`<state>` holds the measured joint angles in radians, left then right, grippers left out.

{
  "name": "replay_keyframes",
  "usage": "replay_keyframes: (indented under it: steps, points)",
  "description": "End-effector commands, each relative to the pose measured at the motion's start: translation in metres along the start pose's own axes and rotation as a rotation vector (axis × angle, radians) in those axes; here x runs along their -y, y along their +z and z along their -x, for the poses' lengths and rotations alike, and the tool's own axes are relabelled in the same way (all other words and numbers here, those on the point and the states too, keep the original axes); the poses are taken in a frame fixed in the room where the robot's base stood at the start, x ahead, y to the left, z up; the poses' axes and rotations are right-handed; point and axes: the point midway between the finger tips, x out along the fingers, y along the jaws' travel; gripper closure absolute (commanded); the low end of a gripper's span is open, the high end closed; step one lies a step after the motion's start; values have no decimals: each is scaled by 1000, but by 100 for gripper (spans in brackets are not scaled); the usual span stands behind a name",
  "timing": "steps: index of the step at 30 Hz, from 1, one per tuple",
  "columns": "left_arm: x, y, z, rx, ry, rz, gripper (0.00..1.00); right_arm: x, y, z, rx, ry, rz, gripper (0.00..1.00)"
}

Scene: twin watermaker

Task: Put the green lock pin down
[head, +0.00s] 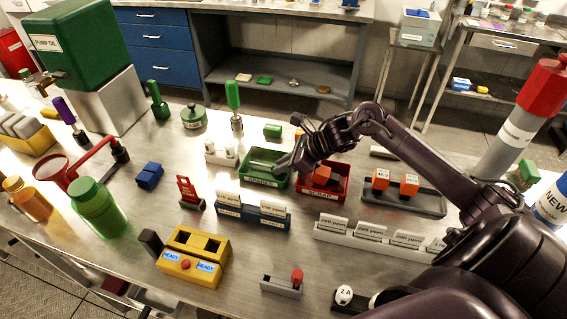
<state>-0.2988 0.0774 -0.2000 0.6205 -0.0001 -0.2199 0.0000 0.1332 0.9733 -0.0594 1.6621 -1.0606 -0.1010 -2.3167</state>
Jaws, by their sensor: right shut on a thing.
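My right gripper (288,163) reaches in from the right, low over the right side of the green SPARES tray (262,182). It is shut on the green lock pin (265,163), a thin green piece that shows only in small part at the fingertips. The tray's green walls make the pin hard to pick out, and I cannot tell whether it touches the tray floor. My left gripper is not in view.
A red SCRAP tray (335,190) with orange blocks stands just right of the green tray. A blue card holder (252,217) is in front, and a white two-post block (221,155) is to the left. Bare metal tabletop (150,205) lies further left.

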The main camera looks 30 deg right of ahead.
Motion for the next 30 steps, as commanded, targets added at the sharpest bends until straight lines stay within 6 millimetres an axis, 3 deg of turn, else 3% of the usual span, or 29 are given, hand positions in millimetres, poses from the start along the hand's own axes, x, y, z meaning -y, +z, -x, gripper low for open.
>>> replay_keyframes:
  steps: [6,7,12,23,30]
  points:
    - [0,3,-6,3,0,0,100,0,-3,-3,0,0,1,100]
    - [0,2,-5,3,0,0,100,0,-2,-2,0,0,1,80]
    - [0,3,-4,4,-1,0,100,0,-1,-2,0,1,0,61]
    - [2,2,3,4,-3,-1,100,0,2,2,0,1,-1,61]
    - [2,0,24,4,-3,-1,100,0,1,45,-7,1,0,61]
